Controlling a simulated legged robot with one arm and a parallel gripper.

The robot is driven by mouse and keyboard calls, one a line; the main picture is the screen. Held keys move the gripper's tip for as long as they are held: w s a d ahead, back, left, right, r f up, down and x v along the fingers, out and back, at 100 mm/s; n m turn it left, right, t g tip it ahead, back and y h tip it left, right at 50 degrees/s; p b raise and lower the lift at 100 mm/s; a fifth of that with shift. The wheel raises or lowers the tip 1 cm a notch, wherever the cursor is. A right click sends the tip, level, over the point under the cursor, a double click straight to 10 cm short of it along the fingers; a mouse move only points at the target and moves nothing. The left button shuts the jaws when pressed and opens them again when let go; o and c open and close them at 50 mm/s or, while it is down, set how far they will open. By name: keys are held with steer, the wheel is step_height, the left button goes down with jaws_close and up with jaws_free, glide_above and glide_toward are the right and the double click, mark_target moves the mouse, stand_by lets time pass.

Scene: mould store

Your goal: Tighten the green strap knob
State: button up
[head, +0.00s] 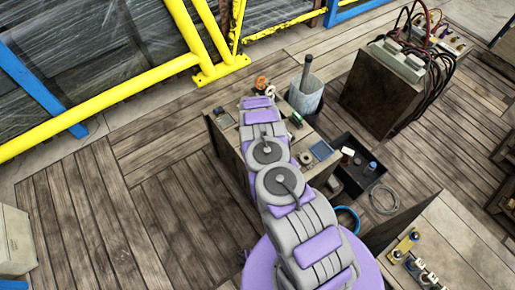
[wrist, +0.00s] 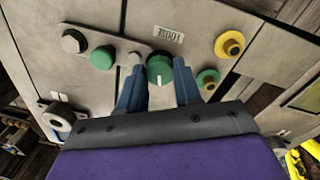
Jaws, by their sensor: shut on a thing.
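In the wrist view my gripper (wrist: 160,82) has its two blue-grey fingers on either side of a large green knob (wrist: 160,69) and is shut on it. The knob has a white line on its face and stands on a grey board beside a small white label (wrist: 168,34) that seems to read LOOSE, upside down. A grey strap plate (wrist: 88,36) runs left from the knob. On it sit a smaller green knob (wrist: 103,57) and a grey knob (wrist: 74,41). In the head view my arm hides the gripper and the held knob.
A yellow knob (wrist: 229,44) and a green ring with a yellow centre (wrist: 207,79) stand right of my gripper. A grey knob (wrist: 60,116) is at lower left. In the head view, a black bin (head: 376,174) stands right of the bench (head: 237,148), and yellow rails (head: 130,90) stand behind.

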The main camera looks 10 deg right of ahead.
steer(key=shift+w+r+m, duration=0.1)
steer(key=shift+w+m, duration=0.1)
steer(key=shift+m, duration=1.5)
steer(key=shift+m+p, duration=0.3)
steer(key=o, duration=1)
steer(key=shift+s, duration=0.1)
steer(key=shift+o, duration=0.2)
step_height(320, 180, up, 17)
steer(key=w+p, duration=0.1)
steer(key=p, duration=0.1)
steer(key=shift+a, duration=0.3)
